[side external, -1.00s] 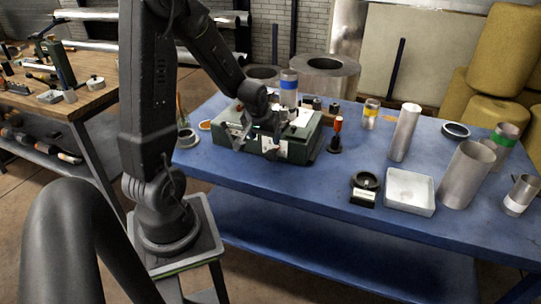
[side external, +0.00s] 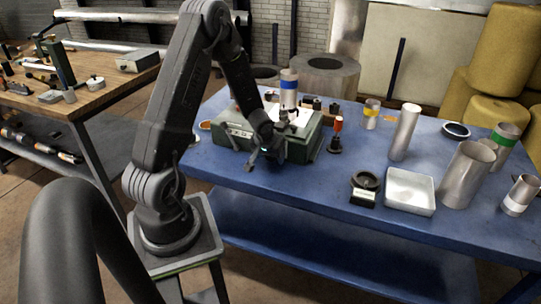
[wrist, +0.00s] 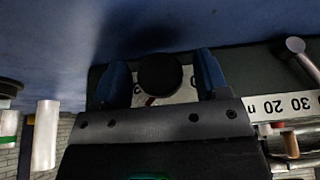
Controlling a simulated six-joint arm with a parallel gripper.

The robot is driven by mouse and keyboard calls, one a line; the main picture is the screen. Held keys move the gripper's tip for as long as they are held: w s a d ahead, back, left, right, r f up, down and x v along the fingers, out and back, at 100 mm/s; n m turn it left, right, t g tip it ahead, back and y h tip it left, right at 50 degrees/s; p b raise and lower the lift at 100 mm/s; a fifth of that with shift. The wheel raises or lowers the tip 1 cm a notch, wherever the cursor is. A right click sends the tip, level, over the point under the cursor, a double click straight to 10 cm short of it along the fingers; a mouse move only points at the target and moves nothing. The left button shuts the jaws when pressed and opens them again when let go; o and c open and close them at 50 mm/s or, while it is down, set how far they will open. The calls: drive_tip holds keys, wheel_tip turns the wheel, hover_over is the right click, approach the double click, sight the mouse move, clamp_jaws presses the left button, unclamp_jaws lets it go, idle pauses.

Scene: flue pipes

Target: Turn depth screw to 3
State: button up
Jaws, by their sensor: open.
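The green machine (side external: 237,134) stands on the blue table. In the wrist view a dark round knob (wrist: 160,75), which looks like the depth screw, sits in front of a white dial plate (wrist: 187,96). Parts of numerals show on the plate; the pointer's setting cannot be read. In the wrist view my gripper (wrist: 164,73) is open, with one blue finger on each side of the knob and visible gaps between.
A white scale strip (wrist: 290,107) and a lever with a round end (wrist: 296,45) lie right of my gripper in the wrist view. An orange-topped tool (side external: 337,135) stands right of the machine. A square tray (side external: 410,190) and metal pipes (side external: 467,175) stand farther right.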

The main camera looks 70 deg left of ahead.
drive_tip(key=c, duration=0.9)
drive_tip(key=shift+d, duration=0.2)
drive_tip(key=shift+d+f+g, duration=0.1)
drive_tip(key=shift+f+g, duration=0.05)
drive_tip(key=shift+g, duration=0.25)
drive_tip(key=m+g+y, duration=0.1)
drive_tip(key=g+y, duration=0.1)
drive_tip(key=y, duration=0.1)
drive_tip(key=shift+g, duration=0.3)
drive_tip(key=m+g+y, duration=0.1)
drive_tip(key=g+y, duration=0.1)
drive_tip(key=y, duration=0.1)
drive_tip(key=shift+w+f, duration=0.1)
drive_tip(key=shift+g+y, duration=0.3)
